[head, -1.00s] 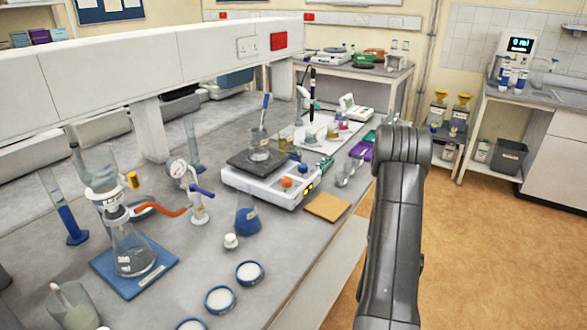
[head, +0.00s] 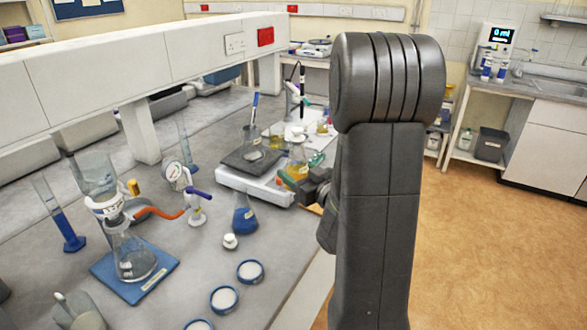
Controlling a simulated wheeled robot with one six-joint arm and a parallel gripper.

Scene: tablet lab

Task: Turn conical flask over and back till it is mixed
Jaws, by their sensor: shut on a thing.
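A conical flask with yellow liquid (head: 298,158) is in my gripper (head: 293,180), beside the right side of the white hotplate stirrer (head: 254,184). The flask looks about upright, with the liquid low in it. My gripper is shut on it, reaching in from the right. My arm hides part of the gripper and the bench behind it. Whether the flask is clear of the surface I cannot tell.
A beaker (head: 252,145) stands on the stirrer's dark plate. A blue-filled flask (head: 244,214) stands in front. A filter flask (head: 132,255) on a blue mat is at left. Round dishes (head: 223,299) lie at the front. Open floor (head: 480,260) is at right.

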